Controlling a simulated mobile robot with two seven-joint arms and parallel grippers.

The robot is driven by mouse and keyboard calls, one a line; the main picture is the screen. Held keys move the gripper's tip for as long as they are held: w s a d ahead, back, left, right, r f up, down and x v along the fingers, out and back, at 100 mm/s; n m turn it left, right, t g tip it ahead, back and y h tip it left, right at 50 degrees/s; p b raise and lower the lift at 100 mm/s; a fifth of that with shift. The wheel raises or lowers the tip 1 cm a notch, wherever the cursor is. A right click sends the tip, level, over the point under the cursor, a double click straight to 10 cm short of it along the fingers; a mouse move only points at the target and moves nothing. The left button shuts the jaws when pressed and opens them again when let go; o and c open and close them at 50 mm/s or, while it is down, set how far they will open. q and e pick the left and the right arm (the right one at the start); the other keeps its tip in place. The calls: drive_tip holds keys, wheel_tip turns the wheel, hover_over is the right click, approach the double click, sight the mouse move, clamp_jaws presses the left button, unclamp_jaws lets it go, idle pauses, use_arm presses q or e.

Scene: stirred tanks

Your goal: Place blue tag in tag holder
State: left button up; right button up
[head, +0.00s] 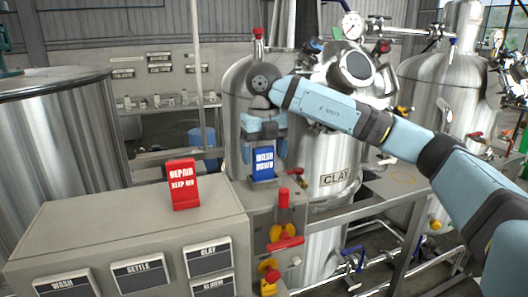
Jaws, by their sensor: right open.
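The blue tag (263,162) has white lettering and stands upright at the top of the grey panel in front of the steel tank. My right gripper (263,152) comes down from above, its fingers apart on either side of the tag's upper part. It is open, and I cannot tell whether either finger touches the tag. My left gripper is not in view.
A red tag (183,185) reading "REPAIR KEEP OFF" stands on the grey console (120,220), which has several labelled plates. Red and yellow valve handles (283,230) sit below the blue tag. Steel tanks (335,150) with gauges and pipes stand behind.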

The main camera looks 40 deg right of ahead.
drive_tip(key=shift+r, duration=0.6)
wheel_tip(320, 180, up, 11)
drive_tip(key=shift+p, duration=0.45)
drive_tip(key=shift+s, duration=0.1)
